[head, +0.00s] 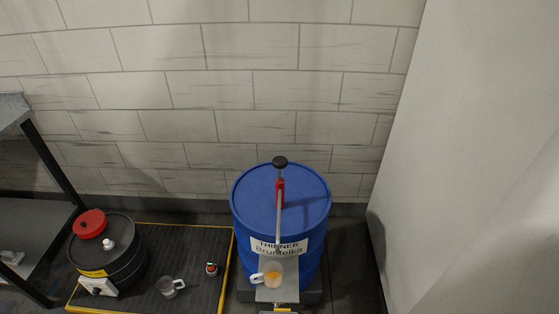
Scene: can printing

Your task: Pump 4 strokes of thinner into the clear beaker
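A beaker with a white handle and orange contents (273,280) stands on a grey shelf (291,295) at the drum's front, below the spout. A clear beaker with a handle (168,290) stands on the dark mat to the left.
A metal rack (25,215) is at the far left. A tiled wall is behind, and a pale wall or panel (460,180) closes off the right.

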